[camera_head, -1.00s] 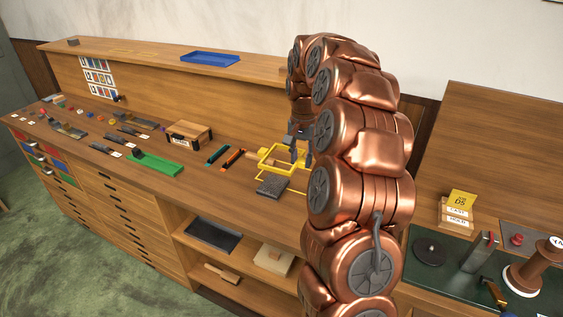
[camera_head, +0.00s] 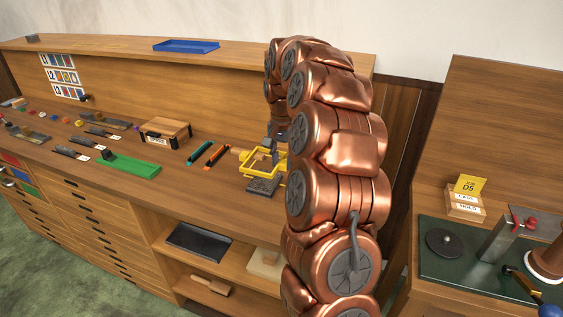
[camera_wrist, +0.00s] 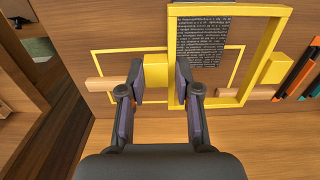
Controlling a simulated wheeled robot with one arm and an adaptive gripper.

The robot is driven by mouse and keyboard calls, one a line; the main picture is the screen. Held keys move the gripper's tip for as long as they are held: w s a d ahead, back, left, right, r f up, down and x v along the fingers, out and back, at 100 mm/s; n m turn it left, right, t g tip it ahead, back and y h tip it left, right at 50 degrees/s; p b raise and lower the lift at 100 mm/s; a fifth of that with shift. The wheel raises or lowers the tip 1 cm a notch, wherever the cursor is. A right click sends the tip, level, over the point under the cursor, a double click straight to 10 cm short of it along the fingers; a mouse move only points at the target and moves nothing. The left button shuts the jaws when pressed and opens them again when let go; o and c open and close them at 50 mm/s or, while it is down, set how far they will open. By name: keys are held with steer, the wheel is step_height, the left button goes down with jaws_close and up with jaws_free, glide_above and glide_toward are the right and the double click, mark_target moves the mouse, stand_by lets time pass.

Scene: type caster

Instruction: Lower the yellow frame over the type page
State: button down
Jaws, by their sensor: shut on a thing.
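My gripper (camera_wrist: 160,88) is shut on a yellow tab at one side of the yellow frame (camera_wrist: 268,45). In the head view the yellow frame (camera_head: 247,172) hangs level over the bench; my arm hides part of it and the gripper. The type page (camera_head: 262,187), a dark grey block, lies on the bench just below and in front of the frame in the picture. In the wrist view the type page (camera_wrist: 200,42), covered in small text, shows through the left part of the frame's opening, so the two look offset. A thin yellow outline (camera_wrist: 97,65) surrounds the page on the bench.
Orange (camera_head: 217,155) and teal (camera_head: 198,152) tools lie left of the frame. A wooden box (camera_head: 165,132) and green tray (camera_head: 128,165) stand farther left. A pale wooden piece (camera_wrist: 108,84) lies near the frame. Open shelves lie below the bench's front edge.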

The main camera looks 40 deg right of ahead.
steer(key=shift+f, duration=2.35)
steer(key=shift+f+b, duration=0.65)
steer(key=shift+b, duration=0.1)
steer(key=shift+f, duration=0.45)
steer(key=c, duration=0.7)
jaws_free()
steer(key=shift+c, duration=0.2)
step_height(320, 180, up, 11)
steer(key=shift+r, duration=0.5)
